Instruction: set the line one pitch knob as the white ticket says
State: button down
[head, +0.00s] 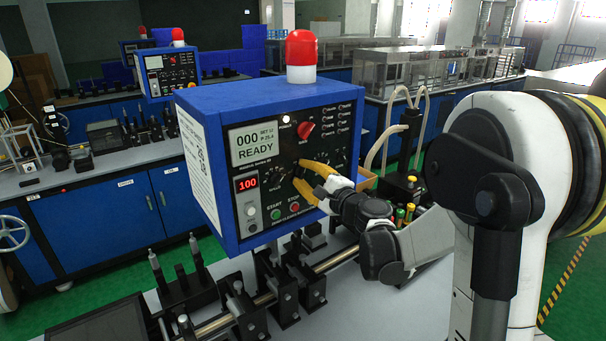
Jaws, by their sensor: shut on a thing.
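A blue control box (215,100) with a black front panel stands in the middle of the head view. My gripper (300,173), with yellow fingers, reaches in from the right and is shut on a small dark knob on the panel. The fingers largely hide this knob, and its lettering and pointer are unreadable. Another dark knob (275,180) is just left of the fingertips. A white sheet (196,170) with small print is on the box's left side; its text is unreadable.
A red knob (306,130) sits above my fingers. A red display (247,184) reads 100. Green (275,215) and red (295,208) buttons lie below. A red-and-white beacon (301,57) tops the box. A similar box (168,72) stands on the back left bench.

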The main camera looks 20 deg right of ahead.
jog(key=shift+n, duration=0.3)
jog(key=n+b, duration=0.1)
jog(key=n, duration=0.2)
jog(key=shift+n+b, duration=0.35)
jog(key=shift+n, duration=0.05)
jog(key=n+b, duration=0.1)
jog(key=n, duration=0.3)
jog(key=shift+n, duration=0.3)
jog(key=n+b, duration=0.1)
jog(key=n, duration=0.3)
jog(key=shift+r+n+b, duration=0.1)
jog(key=shift+n+b, duration=0.35)
jog(key=shift+n, duration=1.95)
jog(key=c, duration=1)
grip_release()
jog(key=shift+c, duration=0.2)
